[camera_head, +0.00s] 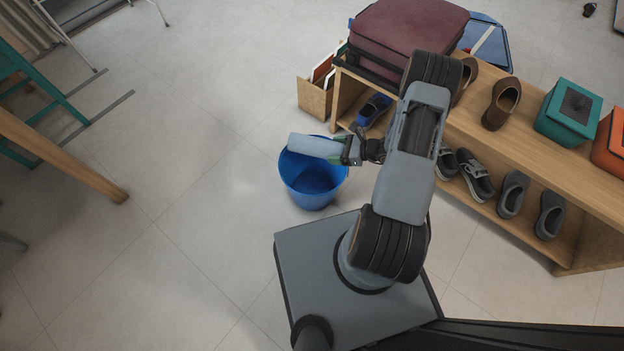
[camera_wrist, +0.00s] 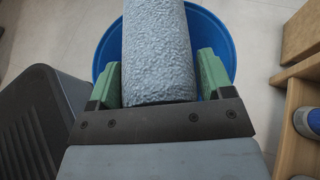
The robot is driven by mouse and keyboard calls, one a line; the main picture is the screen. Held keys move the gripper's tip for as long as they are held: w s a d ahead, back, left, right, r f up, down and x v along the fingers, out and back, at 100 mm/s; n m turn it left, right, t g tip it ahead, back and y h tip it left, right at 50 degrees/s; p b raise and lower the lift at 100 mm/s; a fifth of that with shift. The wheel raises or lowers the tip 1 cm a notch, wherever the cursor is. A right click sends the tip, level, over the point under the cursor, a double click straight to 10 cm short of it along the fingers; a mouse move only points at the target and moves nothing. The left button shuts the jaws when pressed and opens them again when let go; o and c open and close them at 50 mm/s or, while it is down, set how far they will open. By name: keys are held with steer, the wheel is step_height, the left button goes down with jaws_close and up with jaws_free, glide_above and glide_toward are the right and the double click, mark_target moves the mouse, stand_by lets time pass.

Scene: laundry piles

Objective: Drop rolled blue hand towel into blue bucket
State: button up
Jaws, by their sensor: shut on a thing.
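The rolled hand towel (camera_head: 312,146) is a pale grey-blue cylinder, held by one end in my gripper (camera_head: 350,150). In the wrist view the towel (camera_wrist: 158,50) has a bumpy texture and sits between the two green fingers of my gripper (camera_wrist: 160,88), which are shut on it. The blue bucket (camera_head: 312,189) stands upright on the floor. The towel is over the bucket's opening, and its far end reaches the left rim in the head view. In the wrist view the bucket (camera_wrist: 219,38) shows behind the towel on both sides. The bucket's inside is partly hidden by the towel.
A wooden shoe bench (camera_head: 470,125) with several shoes, a maroon suitcase (camera_head: 408,32) and a teal box (camera_head: 570,113) stands to the right of the bucket. A wooden box (camera_head: 315,98) is behind the bucket.

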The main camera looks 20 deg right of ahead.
steer(key=shift+f+b, duration=0.95)
steer(key=shift+f, duration=0.7)
steer(key=o, duration=1)
steer(key=shift+o, duration=0.2)
steer(key=p+v, duration=0.4)
steer(key=v, duration=0.9)
steer(key=shift+s+d, duration=0.15)
steer(key=shift+d, duration=0.2)
steer(key=shift+r, duration=0.15)
steer(key=shift+r, duration=0.1)
